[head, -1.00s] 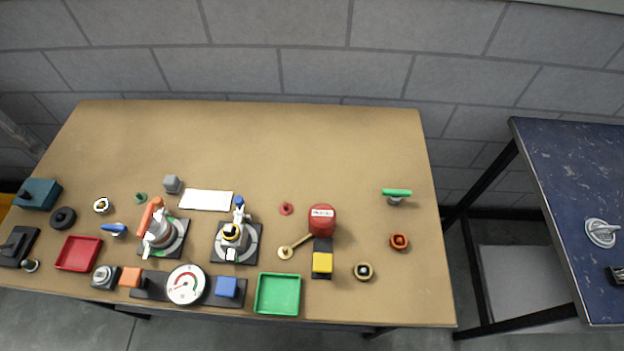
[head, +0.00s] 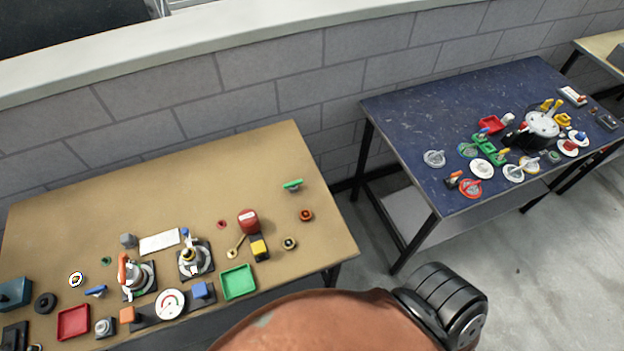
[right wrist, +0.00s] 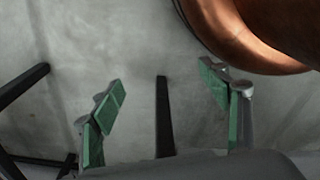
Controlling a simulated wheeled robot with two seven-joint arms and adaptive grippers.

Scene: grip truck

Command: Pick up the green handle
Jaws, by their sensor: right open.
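The green handle (head: 293,184) is a short green bar on a small grey stem. It stands near the right edge of the brown table (head: 200,170) in the head view. My right gripper (right wrist: 165,115) shows in the right wrist view with its two green-padded fingers wide apart and nothing between them. Floor and dark table legs lie behind it. The green handle is not in the right wrist view. My left gripper is in neither view.
A green tray (head: 238,282) is at the front edge. A blue table (head: 400,125) with many parts stands to the right, across a floor gap.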

